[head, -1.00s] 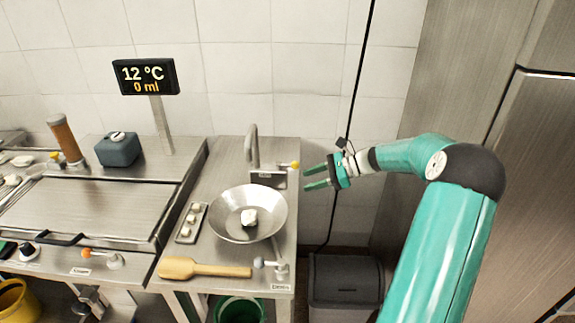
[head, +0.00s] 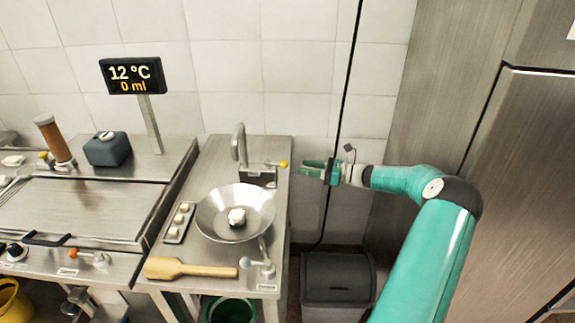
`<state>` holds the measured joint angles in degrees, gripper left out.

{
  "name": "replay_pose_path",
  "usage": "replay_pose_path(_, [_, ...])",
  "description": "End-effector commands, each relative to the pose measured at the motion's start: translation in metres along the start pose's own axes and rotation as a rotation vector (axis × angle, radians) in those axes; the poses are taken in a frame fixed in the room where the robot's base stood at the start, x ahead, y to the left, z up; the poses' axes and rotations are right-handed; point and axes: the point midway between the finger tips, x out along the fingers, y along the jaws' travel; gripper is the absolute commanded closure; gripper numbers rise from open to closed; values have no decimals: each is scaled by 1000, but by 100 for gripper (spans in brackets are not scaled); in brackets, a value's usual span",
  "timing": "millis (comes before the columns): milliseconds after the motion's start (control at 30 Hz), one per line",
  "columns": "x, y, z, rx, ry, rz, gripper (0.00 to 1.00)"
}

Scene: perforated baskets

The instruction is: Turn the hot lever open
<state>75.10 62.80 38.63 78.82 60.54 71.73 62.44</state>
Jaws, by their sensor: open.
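A tap (head: 238,146) stands at the back of the right-hand steel counter. At its base is a small metal block with a lever ending in a yellow knob (head: 283,163), on the block's right side. No hot marking is readable. Another lever with a pale knob (head: 245,262) is at the counter's front edge, and one with an orange knob (head: 73,254) is on the left unit. My gripper (head: 303,168) is open and empty, its fingers pointing left, just right of the yellow knob. I cannot tell whether they touch.
A steel bowl (head: 209,216) holding a white lump sits below the tap. A wooden paddle (head: 200,268) lies in front, and a small tray (head: 166,238) of white pieces is to the left. A display (head: 133,75) reads 12 °C and 0 ml. A grey bin (head: 338,262) stands right of the counter.

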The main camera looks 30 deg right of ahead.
Motion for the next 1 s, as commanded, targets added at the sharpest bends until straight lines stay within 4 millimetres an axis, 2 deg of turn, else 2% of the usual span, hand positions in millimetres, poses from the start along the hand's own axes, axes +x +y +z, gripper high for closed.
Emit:
replay_pose_path(100, [26, 0, 0, 0, 0, 4, 53])
replay_pose_path(333, [63, 0, 0, -1, 1, 5, 53])
replay_pose_path(500, [73, -1, 0, -1, 1, 4, 53])
replay_pose_path(733, [74, -1, 0, -1, 2, 4, 53])
replay_pose_path(767, [74, -1, 0, -1, 2, 4, 55])
replay_pose_path(1000, [74, -1, 0, -1, 2, 4, 100])
